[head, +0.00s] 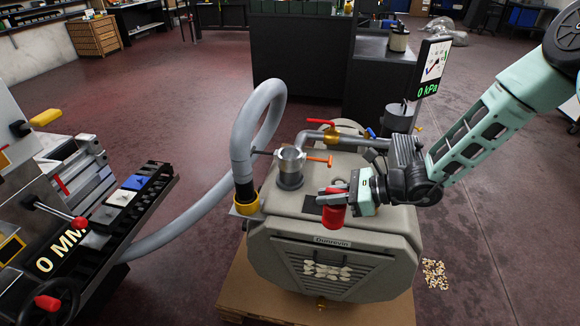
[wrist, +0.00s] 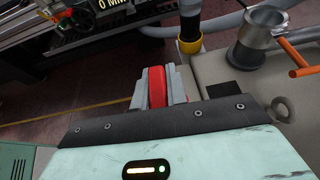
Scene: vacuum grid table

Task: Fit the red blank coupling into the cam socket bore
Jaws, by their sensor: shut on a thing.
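My gripper (head: 342,194) is shut on the red blank coupling (head: 333,214) and holds it above the front right of the grey pump housing's top. The coupling (wrist: 156,87) also shows between the two grey fingers in the wrist view. The metal cam socket (head: 291,158) stands upright on the housing, to the left of and behind the coupling, with its round bore facing up. An orange lever (head: 318,160) sticks out on its right side. The socket (wrist: 262,24) is at the upper right of the wrist view. Coupling and socket are apart.
A thick grey hose (head: 240,140) with a yellow collar (head: 246,206) rises left of the socket. A pipe with a red-handled valve (head: 321,123) runs behind it. A screen reading 0 kPa (head: 432,68) stands at the back right. A machine with a black rail (head: 125,210) is at left.

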